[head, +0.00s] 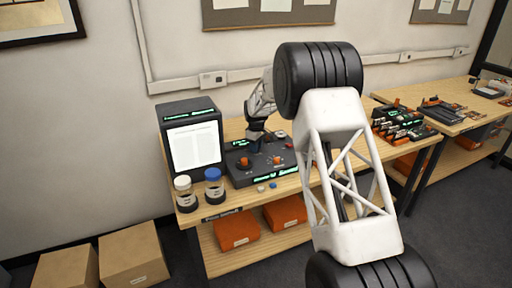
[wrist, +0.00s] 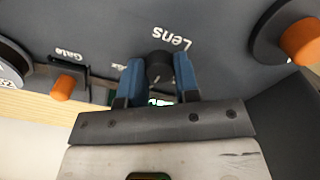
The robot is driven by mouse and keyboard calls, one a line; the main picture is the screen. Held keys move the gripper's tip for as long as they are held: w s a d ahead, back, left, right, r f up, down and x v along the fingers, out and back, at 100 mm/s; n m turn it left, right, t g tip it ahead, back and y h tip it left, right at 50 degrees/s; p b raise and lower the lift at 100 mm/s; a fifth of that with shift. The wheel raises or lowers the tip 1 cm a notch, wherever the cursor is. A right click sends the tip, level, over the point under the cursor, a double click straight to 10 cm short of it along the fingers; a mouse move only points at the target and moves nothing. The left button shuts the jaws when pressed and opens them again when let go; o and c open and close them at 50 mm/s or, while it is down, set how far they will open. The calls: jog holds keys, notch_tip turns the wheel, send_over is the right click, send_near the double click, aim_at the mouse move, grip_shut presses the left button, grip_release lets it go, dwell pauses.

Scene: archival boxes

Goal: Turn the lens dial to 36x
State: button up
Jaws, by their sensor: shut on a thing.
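The lens dial (wrist: 160,66) is a small black knob on the dark grey panel (wrist: 215,30), beside the upside-down word "Lens" in the wrist view. My gripper (wrist: 160,76) has blue fingers on both sides of the dial and is shut on it. A short marking beside the left finger is partly covered and cannot be read for sure. In the head view my gripper (head: 257,135) reaches down to the back of the control box (head: 241,178). The dial is hidden there. A lit screen (head: 193,145) beside the box shows a page of text.
An orange-tipped "Gate" lever (wrist: 65,83) sits left of the dial in the wrist view, and a large orange knob (wrist: 300,42) sits right. In the head view, two jars, white-lidded (head: 183,184) and blue-lidded (head: 213,175), stand at the bench's front left.

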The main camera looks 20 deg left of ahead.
jog(key=shift+m, duration=0.3)
jog(key=m, duration=1)
dwell(0.4)
jog(key=o, duration=0.9)
jog(key=shift+r, duration=0.1)
jog(key=shift+r, duration=3.85)
